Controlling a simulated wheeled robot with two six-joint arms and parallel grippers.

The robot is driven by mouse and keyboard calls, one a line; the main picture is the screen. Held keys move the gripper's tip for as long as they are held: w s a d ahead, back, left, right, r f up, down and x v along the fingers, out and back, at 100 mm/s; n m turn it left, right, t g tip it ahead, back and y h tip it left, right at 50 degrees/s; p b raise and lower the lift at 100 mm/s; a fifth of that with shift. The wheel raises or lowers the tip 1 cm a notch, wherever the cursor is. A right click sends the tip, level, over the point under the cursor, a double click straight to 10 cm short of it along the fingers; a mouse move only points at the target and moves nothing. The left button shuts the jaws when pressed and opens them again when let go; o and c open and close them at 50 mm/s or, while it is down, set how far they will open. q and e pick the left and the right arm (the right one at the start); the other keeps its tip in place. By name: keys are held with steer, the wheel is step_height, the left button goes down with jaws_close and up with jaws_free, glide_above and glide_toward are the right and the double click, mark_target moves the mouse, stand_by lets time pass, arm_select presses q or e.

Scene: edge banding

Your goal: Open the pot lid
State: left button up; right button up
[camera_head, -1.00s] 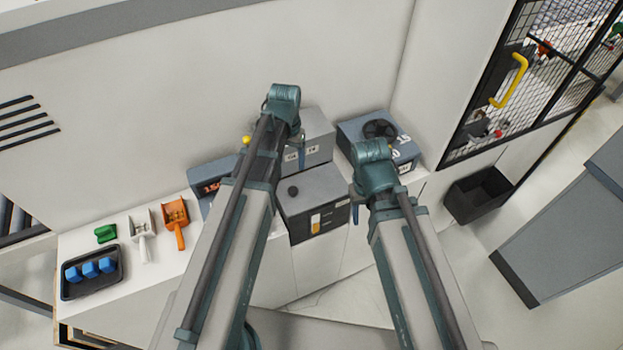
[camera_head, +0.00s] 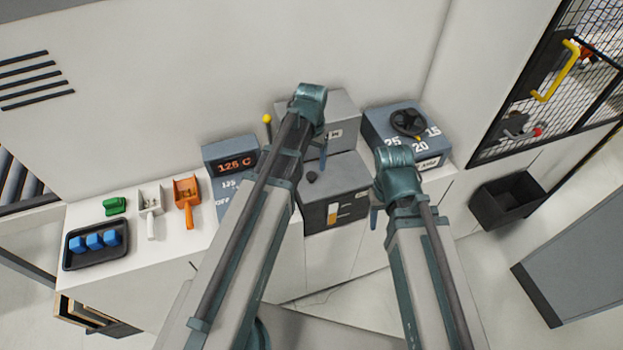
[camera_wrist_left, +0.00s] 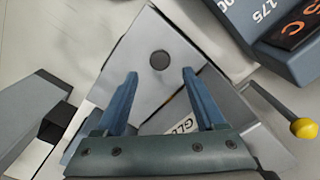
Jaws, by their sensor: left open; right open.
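The pot is a grey box (camera_head: 335,213) with a dark front and a gauge. Its flat grey lid (camera_head: 338,172) is on, with a dark round knob (camera_head: 312,177). My left gripper (camera_head: 323,150) is open above the rear part of the lid. In the left wrist view, the open fingers (camera_wrist_left: 160,74) point at the lid (camera_wrist_left: 135,75), with the round knob (camera_wrist_left: 159,60) between and just beyond their tips. The fingers look apart from the knob. My right gripper (camera_head: 374,217) is open and empty, to the right of the pot.
A grey box labelled GLUE (camera_wrist_left: 182,125) stands behind the pot. Scoops (camera_head: 187,195) and a tray (camera_head: 70,260) lie further left.

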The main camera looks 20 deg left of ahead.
mark_target(312, 175)
arm_select(q)
step_height(312, 175, down, 6)
steer(key=b, duration=0.4)
steer(key=shift+b, duration=0.4)
steer(key=shift+r, duration=0.1)
jaws_close()
stand_by(0.8)
